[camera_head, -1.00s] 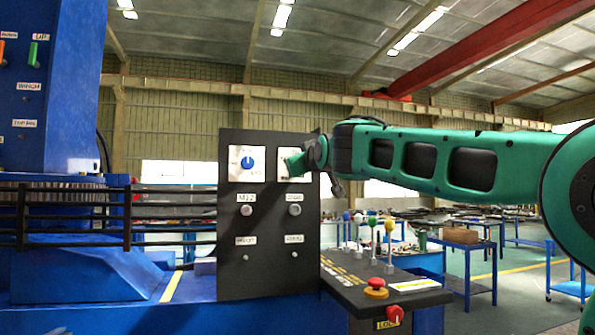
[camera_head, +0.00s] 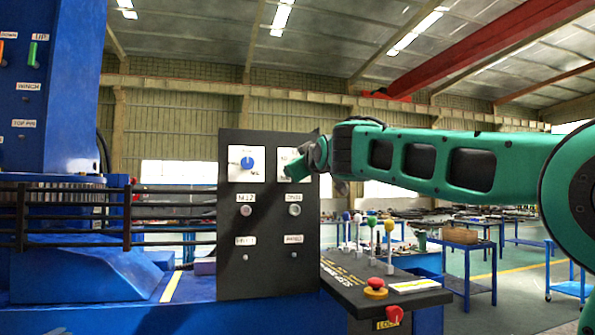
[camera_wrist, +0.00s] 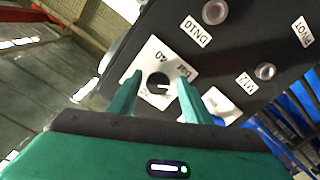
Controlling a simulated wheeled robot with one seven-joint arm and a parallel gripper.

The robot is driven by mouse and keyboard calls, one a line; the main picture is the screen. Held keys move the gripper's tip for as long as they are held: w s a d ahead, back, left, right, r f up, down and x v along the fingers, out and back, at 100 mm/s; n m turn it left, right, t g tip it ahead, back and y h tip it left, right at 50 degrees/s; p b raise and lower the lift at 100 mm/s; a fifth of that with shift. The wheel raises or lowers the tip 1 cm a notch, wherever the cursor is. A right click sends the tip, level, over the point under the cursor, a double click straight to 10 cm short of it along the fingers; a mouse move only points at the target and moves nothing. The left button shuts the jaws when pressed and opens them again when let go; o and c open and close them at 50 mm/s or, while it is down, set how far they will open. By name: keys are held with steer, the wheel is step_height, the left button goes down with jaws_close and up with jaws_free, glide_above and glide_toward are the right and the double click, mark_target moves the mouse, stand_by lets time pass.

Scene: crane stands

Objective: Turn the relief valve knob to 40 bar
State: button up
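A white dial plate (camera_wrist: 150,55) marked "40" and "bar" shows in the wrist view, with a round dark knob (camera_wrist: 158,80) at its middle. A small pale mark shows on the knob. My gripper (camera_wrist: 160,76) is open, with one green finger on each side of the knob. I cannot tell whether the fingers touch it. In the head view, my gripper (camera_head: 293,171) is in front of the right-hand dial plate (camera_head: 286,156) on the black panel (camera_head: 268,222) and hides most of it, including the knob.
A second white plate with a blue knob (camera_head: 247,163) is close to the left. Round fittings labelled M12 (camera_head: 245,210) and DN10 (camera_head: 294,209) sit below. A console with a red stop button (camera_head: 376,283) and several coloured levers stands at right. Railings (camera_head: 70,215) are at left.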

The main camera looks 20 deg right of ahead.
steer(key=shift+s+r, duration=0.1)
steer(key=shift+r, duration=0.05)
steer(key=s, duration=1)
steer(key=shift+s, duration=0.25)
stand_by(0.4)
